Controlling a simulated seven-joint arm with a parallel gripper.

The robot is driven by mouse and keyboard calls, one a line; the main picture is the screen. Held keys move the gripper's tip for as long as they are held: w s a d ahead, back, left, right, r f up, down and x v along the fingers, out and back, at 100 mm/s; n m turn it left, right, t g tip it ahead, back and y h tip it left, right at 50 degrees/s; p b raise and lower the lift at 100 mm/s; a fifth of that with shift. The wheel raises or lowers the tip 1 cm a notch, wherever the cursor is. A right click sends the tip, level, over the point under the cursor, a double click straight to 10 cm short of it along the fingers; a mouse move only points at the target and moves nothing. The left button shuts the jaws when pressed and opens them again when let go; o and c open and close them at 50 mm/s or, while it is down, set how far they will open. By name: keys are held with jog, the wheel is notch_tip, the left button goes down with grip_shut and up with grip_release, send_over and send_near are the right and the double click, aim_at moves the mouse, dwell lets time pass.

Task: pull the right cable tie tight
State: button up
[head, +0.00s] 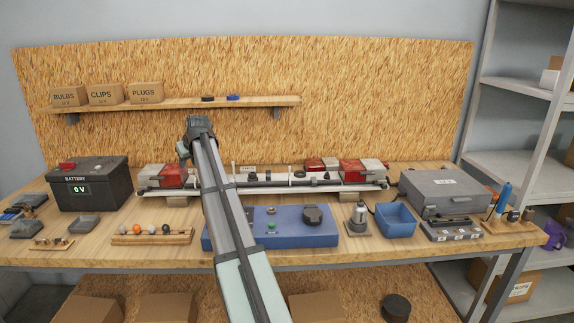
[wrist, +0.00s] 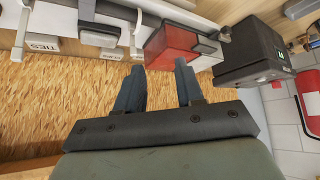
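The trailer frame (head: 275,187) is a long light bar across the bench, with a red-and-white lamp at its left end (head: 170,177) and another at its right end (head: 362,171). A thin white upright strip (head: 233,172) stands near its middle; it may be a cable tie. Small dark pieces (head: 326,177) sit along the right half; I cannot tell whether one is the right tie. My gripper (head: 200,122) is raised above and behind the left part of the frame. In the wrist view, my gripper (wrist: 159,88) has its fingers apart with nothing between them; a red lamp (wrist: 172,48) lies beyond.
The battery (head: 90,184) stands at the left. A blue box (head: 285,228) lies in front of the frame, with a blue bin (head: 395,219) and grey case (head: 445,190) at the right. A wall shelf (head: 180,103) holds cartons. A TIES card (wrist: 43,45) shows in the wrist view.

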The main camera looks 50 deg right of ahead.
jog(key=s+d+r+m+g+h, duration=0.1)
jog(key=s+d+r+m+g, duration=0.2)
jog(key=s+d, duration=1)
jog(key=s+d+r+m+g+h, duration=0.15)
jog(key=s+d+r+m, duration=0.3)
jog(key=s+d, duration=0.85)
jog(key=x, duration=0.5)
jog(key=w+x, duration=0.1)
jog(key=x, duration=0.9)
jog(key=shift+w+d+r, duration=0.25)
jog(key=shift+w+d, duration=0.05)
jog(key=shift+d, duration=0.15)
jog(key=shift+c, duration=0.3)
grip_shut()
